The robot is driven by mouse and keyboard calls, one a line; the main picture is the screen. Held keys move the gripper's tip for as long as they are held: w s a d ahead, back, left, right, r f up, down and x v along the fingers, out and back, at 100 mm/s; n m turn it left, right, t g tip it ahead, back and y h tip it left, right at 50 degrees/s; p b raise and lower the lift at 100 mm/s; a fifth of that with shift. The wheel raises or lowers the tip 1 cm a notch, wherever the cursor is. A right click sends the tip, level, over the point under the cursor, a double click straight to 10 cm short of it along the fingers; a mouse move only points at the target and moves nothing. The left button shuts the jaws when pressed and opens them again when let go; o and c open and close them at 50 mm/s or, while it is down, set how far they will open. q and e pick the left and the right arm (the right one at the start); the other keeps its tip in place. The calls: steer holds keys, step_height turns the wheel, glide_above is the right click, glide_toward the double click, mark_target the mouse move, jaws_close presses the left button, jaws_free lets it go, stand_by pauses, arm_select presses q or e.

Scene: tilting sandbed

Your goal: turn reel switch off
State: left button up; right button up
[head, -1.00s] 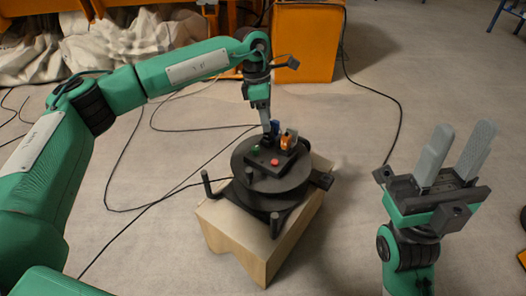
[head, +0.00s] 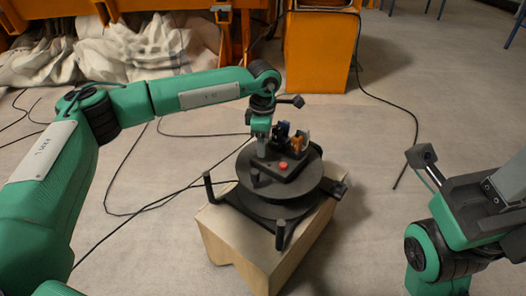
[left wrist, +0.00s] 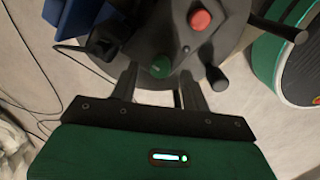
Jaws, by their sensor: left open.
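A black round reel (head: 238,198) carries a dark control box with a red button (head: 283,165). The red button also shows in the left wrist view (left wrist: 200,19), with a green button (left wrist: 161,66) below it. My left gripper (head: 262,152) is open, pointing down over the left side of the box. In the left wrist view its fingers (left wrist: 160,88) lie to either side of the green button; contact cannot be told. In the head view the gripper hides the green button. My right gripper (head: 505,185) is partly cut off at the right edge.
The reel stands on a pale wooden block (head: 245,240). Upright posts (head: 208,187) rise around the reel. Black cables cross the floor.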

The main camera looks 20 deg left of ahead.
arm_select(q)
steer(key=shift+f, duration=0.8)
steer(key=shift+c, duration=0.5)
